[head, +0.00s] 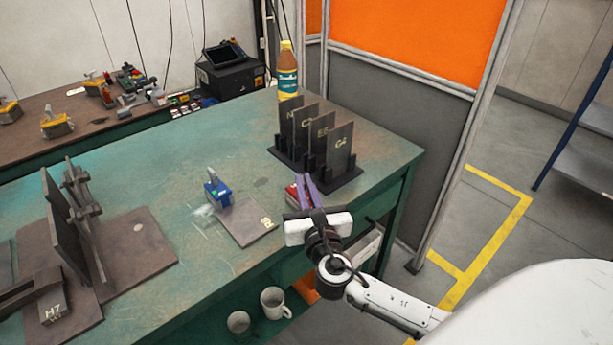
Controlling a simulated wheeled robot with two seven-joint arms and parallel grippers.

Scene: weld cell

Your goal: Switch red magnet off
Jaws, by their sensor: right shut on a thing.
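The red magnet (291,194) is at the right part of the green table, just in front of the plate rack. Only a small part of it shows, beside a purple piece at the fingers. My right gripper (306,193) reaches in from the lower right and is shut on the red magnet. The gripper body hides most of the contact, and the magnet's switch position cannot be made out. My left gripper is not in view.
A blue magnet (217,191) stands by a flat marked plate (248,225). A rack of upright plates (340,150) and a bottle (288,72) stand behind. A steel fixture (70,220) is at left. Mugs (273,303) sit below the table (150,165).

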